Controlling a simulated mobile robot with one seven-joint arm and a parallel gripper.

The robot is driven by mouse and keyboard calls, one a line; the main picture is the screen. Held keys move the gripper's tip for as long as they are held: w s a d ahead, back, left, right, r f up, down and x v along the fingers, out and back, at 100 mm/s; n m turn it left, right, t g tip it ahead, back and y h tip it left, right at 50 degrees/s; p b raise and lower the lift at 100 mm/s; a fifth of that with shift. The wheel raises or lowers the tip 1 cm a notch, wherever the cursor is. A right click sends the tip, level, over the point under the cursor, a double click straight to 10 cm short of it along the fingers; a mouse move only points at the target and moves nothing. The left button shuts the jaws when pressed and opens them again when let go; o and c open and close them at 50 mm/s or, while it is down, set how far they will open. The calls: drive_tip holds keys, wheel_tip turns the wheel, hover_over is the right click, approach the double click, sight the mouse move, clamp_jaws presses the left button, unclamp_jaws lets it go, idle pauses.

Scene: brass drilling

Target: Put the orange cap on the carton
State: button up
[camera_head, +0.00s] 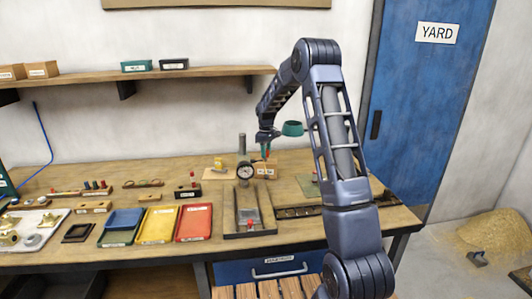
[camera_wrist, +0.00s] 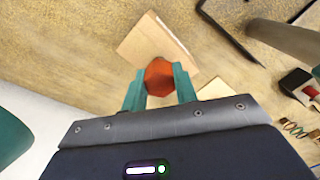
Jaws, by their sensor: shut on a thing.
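My gripper (camera_head: 265,153) points down over the back of the workbench, with its teal fingers shut on the orange cap (camera_wrist: 159,77). In the wrist view the cap sits between the two fingertips and overlaps the near part of the carton (camera_wrist: 152,38). The carton is a small brown box; in the head view it (camera_head: 265,173) stands on the bench just below the fingertips. The cap is small and partly hidden by the fingers in the head view. I cannot tell whether the cap touches the carton.
A round dial gauge (camera_head: 244,170) stands just left of the carton, with a grey cylinder (camera_head: 242,143) behind it. Yellow (camera_head: 158,225), red (camera_head: 194,222) and blue (camera_head: 124,219) trays lie in front left. A dark rail (camera_head: 298,211) lies in front right.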

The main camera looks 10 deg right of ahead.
drive_tip(key=shift+f, duration=0.15)
drive_tip(key=o, duration=1)
drive_tip(key=shift+c, duration=0.2)
